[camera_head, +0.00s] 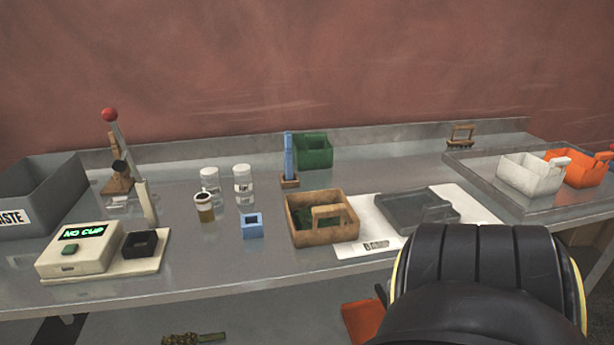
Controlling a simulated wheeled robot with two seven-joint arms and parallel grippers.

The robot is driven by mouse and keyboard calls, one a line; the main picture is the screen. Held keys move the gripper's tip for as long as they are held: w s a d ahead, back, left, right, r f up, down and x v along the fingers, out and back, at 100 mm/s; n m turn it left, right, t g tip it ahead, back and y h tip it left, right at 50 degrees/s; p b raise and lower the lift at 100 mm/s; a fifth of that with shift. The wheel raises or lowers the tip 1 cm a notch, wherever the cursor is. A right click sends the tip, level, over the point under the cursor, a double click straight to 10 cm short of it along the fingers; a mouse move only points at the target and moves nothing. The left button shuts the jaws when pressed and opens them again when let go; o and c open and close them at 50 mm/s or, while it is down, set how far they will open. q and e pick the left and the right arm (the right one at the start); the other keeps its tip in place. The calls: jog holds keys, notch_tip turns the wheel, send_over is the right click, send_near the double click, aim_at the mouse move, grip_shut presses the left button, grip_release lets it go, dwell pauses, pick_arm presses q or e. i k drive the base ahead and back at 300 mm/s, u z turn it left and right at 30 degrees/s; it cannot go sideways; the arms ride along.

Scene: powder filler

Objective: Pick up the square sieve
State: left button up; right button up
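I cannot tell for certain which thing is the square sieve. A square wooden frame with a handle (298,232) sits on the metal table near the middle, with dark green material showing inside it. Right beside it, a dark grey shallow square tray with a handle (400,212) lies on a white labelled sheet (368,246). A large black part of my own arm covers the lower right, in front of the table's front edge. Neither of my grippers shows.
A machine reading "NO CUP" (78,260) and a grey waste bin (45,200) stand at the left. Jars (243,190), a small blue square cup (252,230) and a green bin (314,150) stand mid-table. White (528,178) and orange (585,172) bins sit in a tray at the right.

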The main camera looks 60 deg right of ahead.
aim_at(326, 217)
jog(key=z, duration=0.85)
jog(key=i, duration=1)
jog(key=z, duration=0.95)
